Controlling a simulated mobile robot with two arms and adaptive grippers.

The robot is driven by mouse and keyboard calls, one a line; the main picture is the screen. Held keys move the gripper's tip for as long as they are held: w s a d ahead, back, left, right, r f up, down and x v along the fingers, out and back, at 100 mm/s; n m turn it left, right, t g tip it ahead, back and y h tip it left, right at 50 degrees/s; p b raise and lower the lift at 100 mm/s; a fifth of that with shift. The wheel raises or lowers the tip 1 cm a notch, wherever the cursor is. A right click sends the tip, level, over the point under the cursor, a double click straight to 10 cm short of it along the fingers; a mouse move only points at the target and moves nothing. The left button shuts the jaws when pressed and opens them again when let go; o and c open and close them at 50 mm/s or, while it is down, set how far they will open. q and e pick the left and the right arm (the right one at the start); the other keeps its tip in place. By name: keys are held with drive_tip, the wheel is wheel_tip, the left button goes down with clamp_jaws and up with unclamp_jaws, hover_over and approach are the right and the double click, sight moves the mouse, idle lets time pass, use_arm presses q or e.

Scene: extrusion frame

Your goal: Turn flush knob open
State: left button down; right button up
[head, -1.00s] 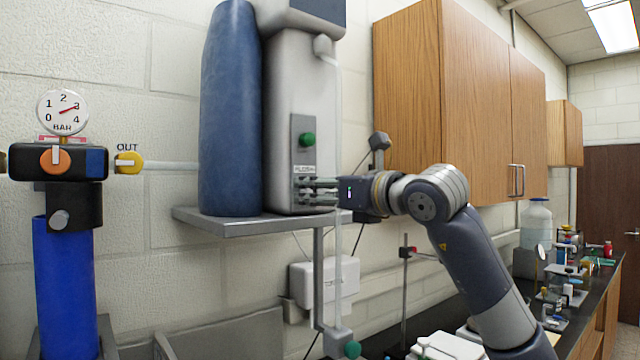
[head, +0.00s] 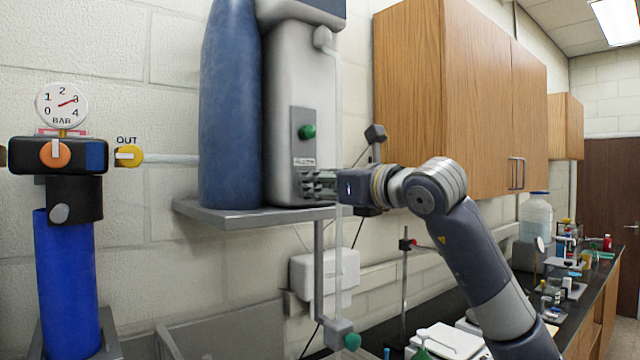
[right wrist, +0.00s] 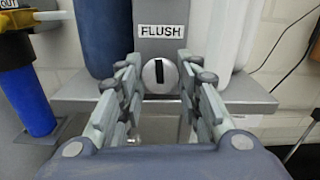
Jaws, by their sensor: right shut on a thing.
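The flush knob (right wrist: 155,77) is a round silver-white dial with a short black mark, which stands upright in the right wrist view. It sits below the FLUSH label (right wrist: 161,30) on the white dispenser unit (head: 290,90). My right gripper (head: 308,185) reaches in from the right at the unit's lower front. Its fingers stand on both sides of the knob and are closed on it; in the head view they hide the knob. My left gripper is not in view.
A green button (head: 306,131) is above the label. A blue cylinder (head: 230,110) stands beside the unit on a grey wall shelf (head: 245,216). Wooden cabinets (head: 480,90) hang at right. A pressure regulator with gauge (head: 61,105) is at left.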

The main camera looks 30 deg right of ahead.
drive_tip(key=n+p, duration=0.2)
drive_tip(key=n, duration=1.1)
drive_tip(key=shift+a, duration=0.2)
drive_tip(key=shift+f+n+p, duration=0.15)
drive_tip(key=shift+n+p, duration=0.05)
drive_tip(key=shift+n, duration=0.75)
drive_tip(key=shift+f+n+p, duration=0.1)
drive_tip(key=shift+n+p, duration=0.05)
drive_tip(key=shift+n, duration=0.8)
drive_tip(key=shift+f, duration=0.1)
drive_tip(key=o, duration=1)
drive_tip(key=shift+s, duration=0.1)
